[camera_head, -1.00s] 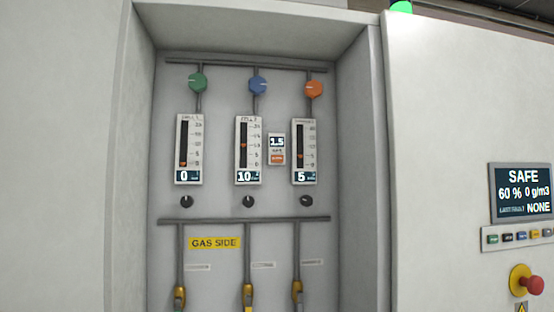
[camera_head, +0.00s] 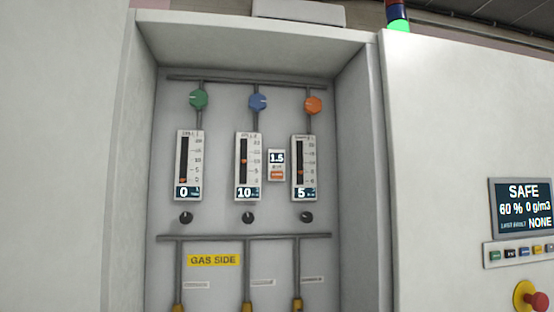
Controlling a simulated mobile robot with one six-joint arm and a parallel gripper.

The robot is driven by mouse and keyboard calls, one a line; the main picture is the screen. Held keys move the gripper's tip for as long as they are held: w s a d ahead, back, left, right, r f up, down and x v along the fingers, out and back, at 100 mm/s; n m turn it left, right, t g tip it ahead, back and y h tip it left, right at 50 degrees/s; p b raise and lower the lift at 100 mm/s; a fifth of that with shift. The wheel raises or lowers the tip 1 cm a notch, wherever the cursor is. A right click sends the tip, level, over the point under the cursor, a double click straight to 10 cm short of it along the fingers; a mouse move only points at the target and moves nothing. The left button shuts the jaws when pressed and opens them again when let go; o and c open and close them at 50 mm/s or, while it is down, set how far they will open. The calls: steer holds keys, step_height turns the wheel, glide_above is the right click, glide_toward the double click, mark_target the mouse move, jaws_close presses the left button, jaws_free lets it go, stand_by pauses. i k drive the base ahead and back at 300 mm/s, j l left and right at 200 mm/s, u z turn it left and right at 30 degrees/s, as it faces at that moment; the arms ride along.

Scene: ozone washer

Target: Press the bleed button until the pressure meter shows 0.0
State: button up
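The small pressure meter (camera_head: 277,157) is mounted between the middle and right flow gauges in the cabinet recess and reads 1.5. The orange bleed button (camera_head: 277,174) sits on the lower part of the same small unit, below the reading. Its label is too small to read. My gripper is not in view, and nothing touches the button.
Flow gauges read 0 (camera_head: 188,165), 10 (camera_head: 248,166) and 5 (camera_head: 304,167), with green, blue and orange knobs above and black knobs below. Recess walls stand on both sides. At right are a SAFE display (camera_head: 523,206) and a red emergency button (camera_head: 539,301).

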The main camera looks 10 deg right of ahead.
mark_target(275, 174)
steer(key=i+z, duration=0.15)
steer(key=z, duration=0.2)
steer(key=i+z, duration=0.15)
steer(key=z, duration=0.2)
steer(key=i+j+z, duration=0.15)
steer(key=z, duration=0.2)
